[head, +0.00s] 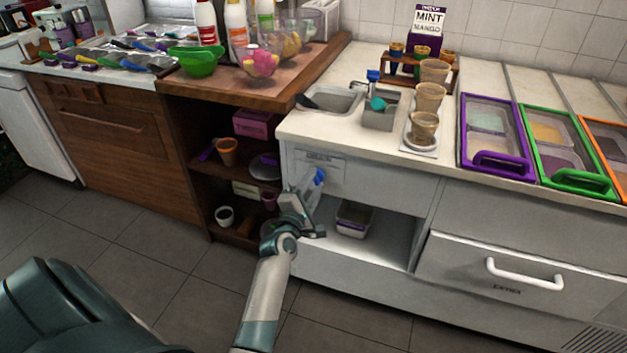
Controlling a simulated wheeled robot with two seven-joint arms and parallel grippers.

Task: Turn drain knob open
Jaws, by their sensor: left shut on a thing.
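The blue drain knob (319,175) is on the front of the white counter, below the small sink and beside a label plate. My left gripper (309,190) is at the knob, with its fingers shut on it. The fingers hide part of the knob, and its exact turn angle is hard to tell. My right gripper is not in view.
A sink basin (334,99) and a grey dipper well (381,115) are set in the countertop above. An open shelf with a lidded tub (354,219) lies below the knob. Brown wooden shelves with cups (227,151) stand to the left.

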